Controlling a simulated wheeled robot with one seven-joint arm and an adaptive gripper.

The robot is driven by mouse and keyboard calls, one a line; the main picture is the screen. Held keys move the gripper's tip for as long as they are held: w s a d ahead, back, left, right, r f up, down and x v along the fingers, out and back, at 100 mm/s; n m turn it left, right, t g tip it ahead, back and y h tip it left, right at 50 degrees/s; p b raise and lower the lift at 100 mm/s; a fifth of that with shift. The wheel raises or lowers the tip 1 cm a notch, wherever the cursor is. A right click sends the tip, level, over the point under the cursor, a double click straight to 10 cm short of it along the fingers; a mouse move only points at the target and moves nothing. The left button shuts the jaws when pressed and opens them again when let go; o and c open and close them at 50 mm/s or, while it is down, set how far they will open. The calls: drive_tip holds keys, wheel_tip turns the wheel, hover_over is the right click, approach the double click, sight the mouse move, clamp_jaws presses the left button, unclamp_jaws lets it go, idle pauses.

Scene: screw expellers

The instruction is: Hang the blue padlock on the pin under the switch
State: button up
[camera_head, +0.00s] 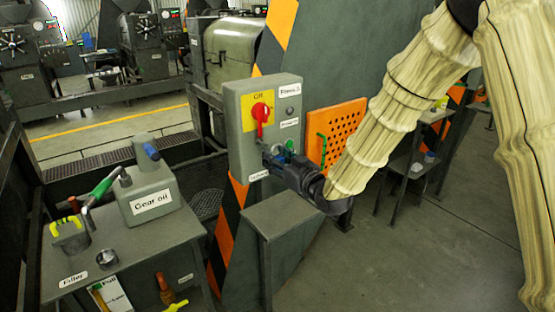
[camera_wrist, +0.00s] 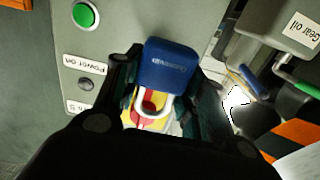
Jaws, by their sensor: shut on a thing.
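The grey switch box (camera_head: 240,150) carries a yellow plate with a red switch (camera_head: 262,112) in the head view. My gripper (camera_head: 275,156) is at the lower front of this box, below the switch. In the wrist view my gripper (camera_wrist: 165,78) is shut on the blue padlock (camera_wrist: 172,62), holding its body between the fingers. The padlock's pale shackle (camera_wrist: 154,118) shows against the red and yellow of the switch (camera_wrist: 148,104). I cannot make out the pin, nor whether the shackle touches it. In the head view the padlock is mostly hidden by my gripper.
A green button (camera_wrist: 86,15) is on the box beside my gripper. An orange perforated board (camera_head: 345,122) is right of the box. At left, a table (camera_head: 130,262) holds a gear oil can (camera_head: 150,195) and a green-handled tool (camera_head: 103,185). A narrow grey ledge (camera_head: 280,215) is below.

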sight(259, 150)
drive_tip(key=shift+b+x, duration=0.75)
drive_tip(key=shift+x, duration=2.45)
idle(1.6)
drive_tip(key=shift+w+a+r, duration=0.1)
drive_tip(key=shift+r, duration=0.3)
idle(0.5)
drive_tip(key=shift+f+b, duration=0.7)
drive_tip(key=shift+f, duration=0.05)
idle(0.4)
drive_tip(key=o, duration=1.1)
drive_tip(key=shift+f, duration=0.25)
drive_tip(key=shift+o, duration=0.2)
drive_tip(key=shift+w+a+f, duration=0.2)
drive_tip(key=shift+w+a, duration=0.05)
drive_tip(key=shift+a, duration=0.45)
drive_tip(key=shift+d+r, duration=0.2)
drive_tip(key=shift+d, duration=0.25)
